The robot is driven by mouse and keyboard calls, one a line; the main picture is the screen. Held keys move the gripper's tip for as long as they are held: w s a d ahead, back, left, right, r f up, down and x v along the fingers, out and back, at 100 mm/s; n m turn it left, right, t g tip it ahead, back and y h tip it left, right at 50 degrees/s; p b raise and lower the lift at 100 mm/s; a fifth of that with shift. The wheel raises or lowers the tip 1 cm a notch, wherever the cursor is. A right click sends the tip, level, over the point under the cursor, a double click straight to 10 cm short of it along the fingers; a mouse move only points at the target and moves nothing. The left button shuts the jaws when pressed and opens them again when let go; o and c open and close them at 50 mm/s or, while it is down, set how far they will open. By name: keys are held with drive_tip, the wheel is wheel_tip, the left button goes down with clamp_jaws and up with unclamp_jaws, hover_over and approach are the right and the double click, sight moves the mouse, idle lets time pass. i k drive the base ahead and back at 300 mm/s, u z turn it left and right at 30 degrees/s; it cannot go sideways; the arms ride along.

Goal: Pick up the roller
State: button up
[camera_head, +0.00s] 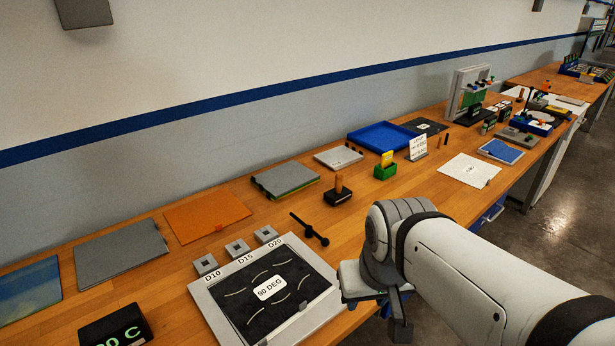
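A black stick-like tool with thick knobs at one end (310,229) lies on the wooden bench, just behind the grey panel marked 90 DEG; it looks like the roller, though it is small. A black block with an upright wooden handle (338,195) stands behind it. My gripper (378,308) is at the bench's front edge, right of the 90 DEG panel, apart from the black tool. My arm hides much of the gripper, and its finger gap is not clear.
The 90 DEG panel (318,322) and the small blocks marked D10, D15 and D20 (237,249) lie left of my gripper. An orange sheet (205,216), grey plates (284,179) and a blue tray (382,137) line the back. Bare wood surrounds the black tool's right side.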

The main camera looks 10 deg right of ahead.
sight(336, 196)
drive_tip(key=u, duration=1.25)
drive_tip(key=k, duration=0.1)
drive_tip(key=u, duration=2.3)
drive_tip(key=k, duration=2.05)
drive_tip(key=z, duration=2.1)
drive_tip(key=i, duration=0.95)
